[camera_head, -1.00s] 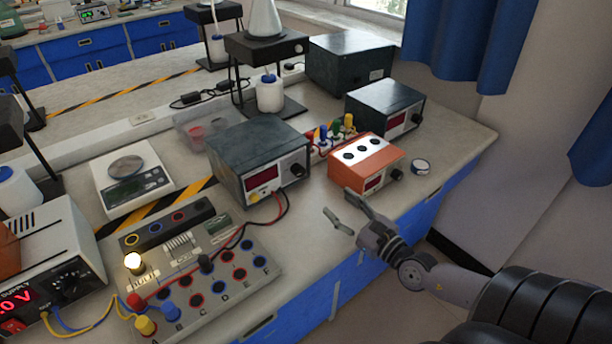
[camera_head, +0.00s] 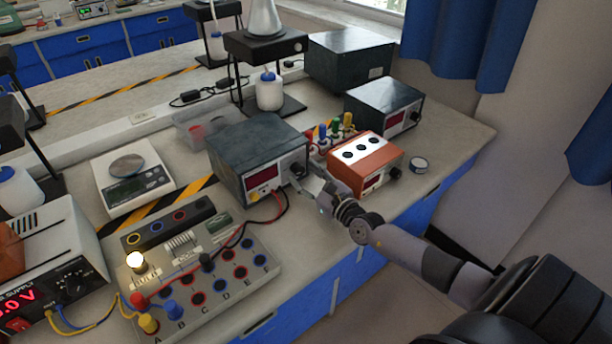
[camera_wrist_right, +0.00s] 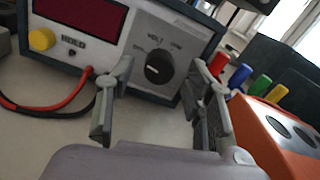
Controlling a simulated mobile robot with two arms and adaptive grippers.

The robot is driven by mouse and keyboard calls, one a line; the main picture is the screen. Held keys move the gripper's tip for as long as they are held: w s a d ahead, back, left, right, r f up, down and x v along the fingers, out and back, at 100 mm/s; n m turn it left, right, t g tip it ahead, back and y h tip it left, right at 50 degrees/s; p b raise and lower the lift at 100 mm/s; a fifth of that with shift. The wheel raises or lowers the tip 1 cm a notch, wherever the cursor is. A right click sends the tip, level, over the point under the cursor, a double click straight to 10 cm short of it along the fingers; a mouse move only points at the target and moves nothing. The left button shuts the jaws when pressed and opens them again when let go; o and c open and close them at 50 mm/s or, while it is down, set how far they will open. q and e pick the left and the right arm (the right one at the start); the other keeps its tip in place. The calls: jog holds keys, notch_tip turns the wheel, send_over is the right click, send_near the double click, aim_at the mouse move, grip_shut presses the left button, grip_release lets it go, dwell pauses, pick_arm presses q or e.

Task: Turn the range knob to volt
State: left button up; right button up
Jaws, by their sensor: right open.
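The meter (camera_head: 235,150) is a dark grey box with a red display, standing mid-bench. Its black round range knob (camera_wrist_right: 158,67) sits on a grey panel in the wrist view, with small range lettering above it that is hard to read. A pale mark shows on the knob, but which label it points to is unclear. My right gripper (camera_wrist_right: 161,78) is open, its fingers to the left and right of the knob, nearer the camera; contact cannot be told. In the head view the right gripper (camera_head: 308,182) partly hides the knob. My left gripper is out of view.
An orange box (camera_head: 378,160) stands close to the right of my right gripper. Colored plugs (camera_head: 335,127) stand behind it. Red and black leads (camera_wrist_right: 60,106) run from the meter's front to the circuit board (camera_head: 235,290). A small round roll (camera_head: 418,165) lies farther right.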

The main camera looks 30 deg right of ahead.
jog(key=shift+c, duration=0.4)
grip_shut()
dwell(0.4)
